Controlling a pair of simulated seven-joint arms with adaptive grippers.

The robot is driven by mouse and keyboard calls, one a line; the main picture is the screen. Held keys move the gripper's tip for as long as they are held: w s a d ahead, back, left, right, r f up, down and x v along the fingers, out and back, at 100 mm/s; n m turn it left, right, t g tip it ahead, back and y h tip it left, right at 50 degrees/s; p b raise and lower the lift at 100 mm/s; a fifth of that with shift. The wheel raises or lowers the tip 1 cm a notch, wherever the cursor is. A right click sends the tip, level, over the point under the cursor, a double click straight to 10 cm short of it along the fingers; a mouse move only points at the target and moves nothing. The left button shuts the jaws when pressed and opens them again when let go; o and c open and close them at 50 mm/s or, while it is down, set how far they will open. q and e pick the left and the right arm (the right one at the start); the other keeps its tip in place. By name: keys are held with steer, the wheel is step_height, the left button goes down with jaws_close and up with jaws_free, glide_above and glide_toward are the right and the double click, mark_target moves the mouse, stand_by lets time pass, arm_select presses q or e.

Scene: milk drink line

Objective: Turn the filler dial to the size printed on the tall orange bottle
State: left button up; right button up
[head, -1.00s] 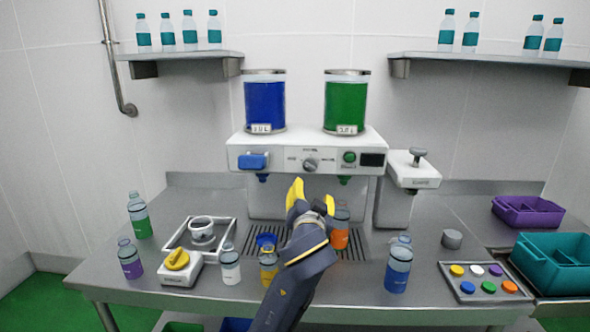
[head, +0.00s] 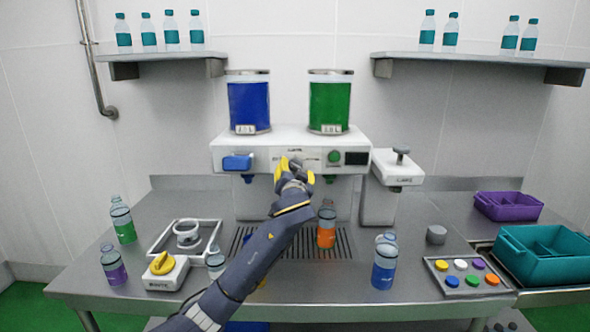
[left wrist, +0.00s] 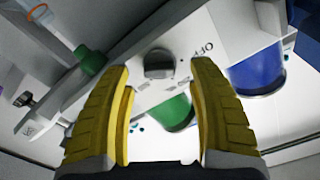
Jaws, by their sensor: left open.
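The filler dial (head: 296,162) is a grey knob on the white filler's front panel, partly covered by my left gripper (head: 294,171). In the left wrist view the dial (left wrist: 158,66) lies ahead between the yellow fingertips (left wrist: 160,72), with a gap on each side. The left gripper is open and empty. The orange bottle (head: 326,230) stands upright on the drip grate below the green tank's side, just right of my left arm. Its printed size is too small to read. My right gripper is not in view.
A blue lever (head: 237,162) and a green button (head: 334,157) flank the dial. Blue (head: 249,106) and green (head: 330,106) tanks stand above. A blue bottle (head: 384,266) and a yellow-knobbed device (head: 165,272) stand on the counter. My arm hides part of the grate.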

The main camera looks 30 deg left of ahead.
arm_select(q)
steer(key=shift+x, duration=1.45)
steer(key=shift+c, duration=0.3)
jaws_close()
steer(key=shift+f, duration=0.1)
